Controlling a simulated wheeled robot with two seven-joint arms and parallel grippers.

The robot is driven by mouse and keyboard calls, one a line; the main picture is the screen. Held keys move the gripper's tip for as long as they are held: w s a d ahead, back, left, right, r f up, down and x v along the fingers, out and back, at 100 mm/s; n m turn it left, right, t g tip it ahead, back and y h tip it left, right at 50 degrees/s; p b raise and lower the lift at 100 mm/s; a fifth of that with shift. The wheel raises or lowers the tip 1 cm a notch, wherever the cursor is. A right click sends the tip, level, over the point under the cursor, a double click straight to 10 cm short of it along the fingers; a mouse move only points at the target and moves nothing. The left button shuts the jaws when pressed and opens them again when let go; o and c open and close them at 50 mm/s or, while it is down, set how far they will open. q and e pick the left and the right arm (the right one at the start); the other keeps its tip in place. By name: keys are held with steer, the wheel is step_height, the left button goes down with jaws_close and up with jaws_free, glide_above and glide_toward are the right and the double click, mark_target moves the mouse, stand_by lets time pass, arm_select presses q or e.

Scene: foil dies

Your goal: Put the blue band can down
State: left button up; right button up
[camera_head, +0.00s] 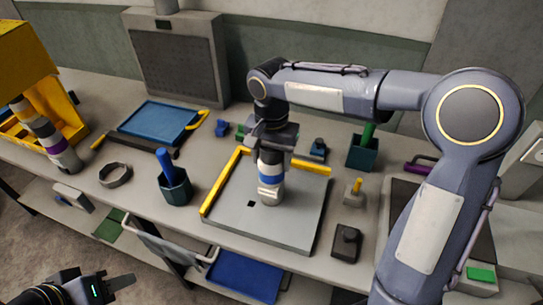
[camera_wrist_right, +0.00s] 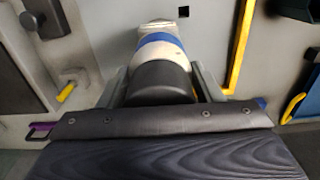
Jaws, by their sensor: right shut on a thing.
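The blue band can (camera_head: 269,183) is pale with a blue band and a dark upper part. It is upright at the middle of a grey plate (camera_head: 295,225) with yellow edge bars. Its base is at or just above the plate; I cannot tell if they touch. My right gripper (camera_head: 272,146) points down and is shut on the can's dark upper part. In the right wrist view the can (camera_wrist_right: 160,45) sits between both fingers. My left gripper (camera_head: 110,284) is at the lower left, away from the table top; its jaw gap is unclear.
A teal cup with a blue handle (camera_head: 174,186) stands left of the plate, and a dark block (camera_head: 347,243) right of it. A blue tray (camera_head: 157,121) lies behind. A yellow rack (camera_head: 40,75) holds banded cans at far left. A green-handled pot (camera_head: 363,152) stands behind right.

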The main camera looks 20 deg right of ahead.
steer(key=shift+f, duration=0.2)
steer(key=o, duration=1.3)
steer(key=shift+r, duration=0.15)
